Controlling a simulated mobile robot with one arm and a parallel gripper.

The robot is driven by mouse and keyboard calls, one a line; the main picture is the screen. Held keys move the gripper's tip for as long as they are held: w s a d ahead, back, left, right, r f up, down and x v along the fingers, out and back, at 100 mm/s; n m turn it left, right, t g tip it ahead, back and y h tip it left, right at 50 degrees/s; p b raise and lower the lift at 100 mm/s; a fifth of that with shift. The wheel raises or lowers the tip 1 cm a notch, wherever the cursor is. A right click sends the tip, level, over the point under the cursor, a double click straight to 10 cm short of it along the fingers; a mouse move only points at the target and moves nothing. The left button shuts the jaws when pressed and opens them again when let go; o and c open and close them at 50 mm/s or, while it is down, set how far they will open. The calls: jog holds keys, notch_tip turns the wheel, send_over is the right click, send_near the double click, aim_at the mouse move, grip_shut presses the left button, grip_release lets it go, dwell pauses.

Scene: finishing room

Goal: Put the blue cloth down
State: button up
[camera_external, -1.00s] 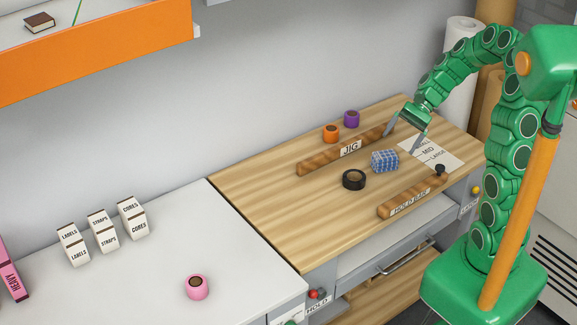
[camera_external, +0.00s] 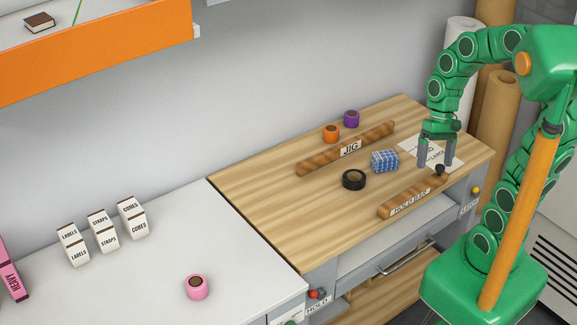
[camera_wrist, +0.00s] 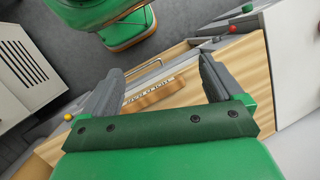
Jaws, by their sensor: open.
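The blue checked cloth (camera_external: 384,160) looks like a small folded block and sits on the wooden bench top, between the JIG bar (camera_external: 345,148) and the HOLD BAR (camera_external: 411,195). My gripper (camera_external: 436,166) is open and empty. It points down over the white size card (camera_external: 443,157), to the right of the cloth and apart from it. In the wrist view my open fingers (camera_wrist: 162,68) have the HOLD BAR (camera_wrist: 155,92) between them in the picture. The cloth does not show in the wrist view.
A black tape roll (camera_external: 354,179) lies left of the cloth. Orange (camera_external: 331,134) and purple (camera_external: 351,119) rolls stand behind the JIG bar. The bench's left part (camera_external: 270,195) is clear.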

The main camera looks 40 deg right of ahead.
jog(key=s+d+r+n+t+h, duration=0.1)
jog(key=s+d+n+h, duration=0.2)
jog(key=s, duration=0.5)
jog(key=shift+s+d, duration=0.15)
jog(key=shift+s, duration=0.05)
dwell(1.0)
